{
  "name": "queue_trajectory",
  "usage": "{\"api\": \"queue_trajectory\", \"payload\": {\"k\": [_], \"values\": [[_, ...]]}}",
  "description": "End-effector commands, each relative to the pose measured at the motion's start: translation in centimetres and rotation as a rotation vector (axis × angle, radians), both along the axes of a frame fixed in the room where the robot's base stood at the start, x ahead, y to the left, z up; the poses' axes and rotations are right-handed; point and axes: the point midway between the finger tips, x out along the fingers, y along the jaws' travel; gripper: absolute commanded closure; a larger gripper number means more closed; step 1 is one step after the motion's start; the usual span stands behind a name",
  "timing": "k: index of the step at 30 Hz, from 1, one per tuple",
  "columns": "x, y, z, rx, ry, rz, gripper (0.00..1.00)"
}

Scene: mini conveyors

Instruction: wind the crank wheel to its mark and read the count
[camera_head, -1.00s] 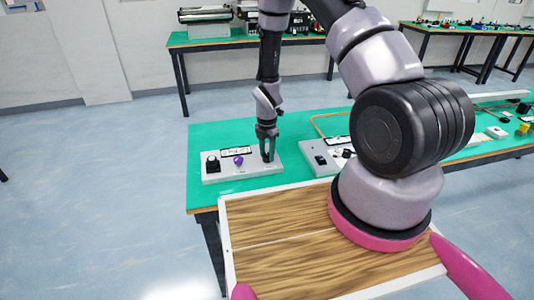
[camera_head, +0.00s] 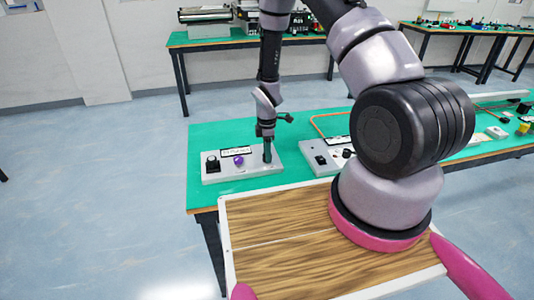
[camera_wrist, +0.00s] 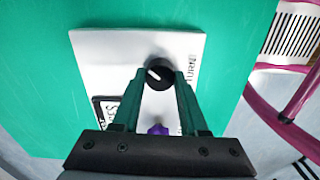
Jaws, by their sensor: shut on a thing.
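A grey panel box (camera_head: 245,173) lies on the near green table. In the wrist view its pale top (camera_wrist: 110,50) carries a round black knob (camera_wrist: 158,75) with a white pointer line. My gripper (camera_head: 268,158) points down at the panel's right end. In the wrist view my gripper's two fingers (camera_wrist: 160,78) are shut on the black knob, one on each side. I cannot tell for sure that this knob is the crank wheel. A purple knob (camera_head: 238,160) stands mid-panel, and a second black knob (camera_head: 212,162) is at its left end. The label (camera_head: 235,151) is too small to read.
A second grey box (camera_head: 322,160) with dark controls stands just right of the panel. The green table (camera_head: 215,135) is bare behind and left of the panel. My wood-topped deck lies in front of the table. More benches stand at the back.

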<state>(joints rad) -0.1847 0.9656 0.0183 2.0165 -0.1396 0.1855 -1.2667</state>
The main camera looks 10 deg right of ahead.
Motion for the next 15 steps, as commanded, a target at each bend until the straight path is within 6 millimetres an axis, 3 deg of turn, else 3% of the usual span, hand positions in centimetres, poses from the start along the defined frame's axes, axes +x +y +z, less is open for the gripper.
{"api": "queue_trajectory", "payload": {"k": [15], "values": [[0.12,0.05,0.05,0.001,-0.002,-0.491,1.00]]}}
